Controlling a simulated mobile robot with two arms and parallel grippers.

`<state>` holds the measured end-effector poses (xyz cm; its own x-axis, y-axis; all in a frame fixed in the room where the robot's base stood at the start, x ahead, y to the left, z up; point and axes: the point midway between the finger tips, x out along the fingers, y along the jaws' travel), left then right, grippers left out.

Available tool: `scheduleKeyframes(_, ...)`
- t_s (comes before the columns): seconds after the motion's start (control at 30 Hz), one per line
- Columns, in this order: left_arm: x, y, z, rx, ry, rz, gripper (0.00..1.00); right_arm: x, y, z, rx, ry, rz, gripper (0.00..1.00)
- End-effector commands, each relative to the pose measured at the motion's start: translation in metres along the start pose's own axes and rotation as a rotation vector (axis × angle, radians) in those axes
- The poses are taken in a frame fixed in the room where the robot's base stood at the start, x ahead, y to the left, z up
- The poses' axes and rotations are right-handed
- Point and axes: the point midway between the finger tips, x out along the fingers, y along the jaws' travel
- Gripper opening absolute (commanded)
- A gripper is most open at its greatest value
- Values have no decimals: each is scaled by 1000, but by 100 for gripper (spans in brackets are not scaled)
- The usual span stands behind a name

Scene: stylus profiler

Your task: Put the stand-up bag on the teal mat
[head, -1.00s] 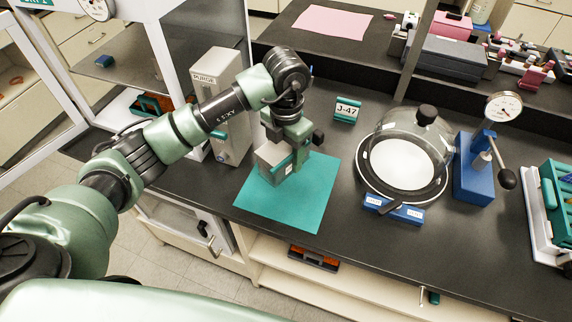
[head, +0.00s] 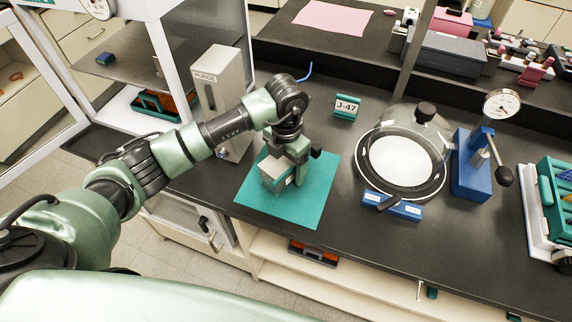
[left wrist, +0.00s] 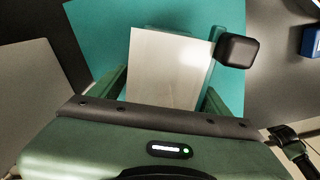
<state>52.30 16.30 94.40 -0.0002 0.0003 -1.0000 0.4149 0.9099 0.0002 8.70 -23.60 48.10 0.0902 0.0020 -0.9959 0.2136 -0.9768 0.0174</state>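The stand-up bag (head: 272,173) is a pale grey-beige block with a teal band. It is over the teal mat (head: 308,205), low and upright; I cannot tell whether its base touches the mat. My left gripper (head: 286,172) points down with its fingers at the bag's sides. In the left wrist view the bag (left wrist: 168,65) fills the space between the two green fingers (left wrist: 163,95), with the mat (left wrist: 95,30) behind it. The gripper partly hides the bag in the head view. My right gripper is not in view.
A grey PURGE box (head: 218,95) stands left of the mat. A J-47 sign (head: 346,107) stands behind it. A glass bell jar (head: 405,150) and a blue gauge press (head: 472,170) are to the right. The bench's front edge runs close to the mat.

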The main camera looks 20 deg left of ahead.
Motion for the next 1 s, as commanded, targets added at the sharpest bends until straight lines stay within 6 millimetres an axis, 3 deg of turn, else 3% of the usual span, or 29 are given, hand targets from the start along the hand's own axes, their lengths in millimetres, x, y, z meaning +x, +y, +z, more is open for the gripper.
scheduleKeyframes(0.37, -6, 0, 0, 0, 0, 0, 78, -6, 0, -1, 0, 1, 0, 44)
scheduleKeyframes(0.43, -11, 1, 1, 0, -3, 1, 78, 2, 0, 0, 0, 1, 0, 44)
scheduleKeyframes(0.8, -87, 1, 2, 0, -6, 2, 78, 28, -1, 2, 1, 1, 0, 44)
scheduleKeyframes(1.0, -116, 1, 1, -1, -2, 2, 78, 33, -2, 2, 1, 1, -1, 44)
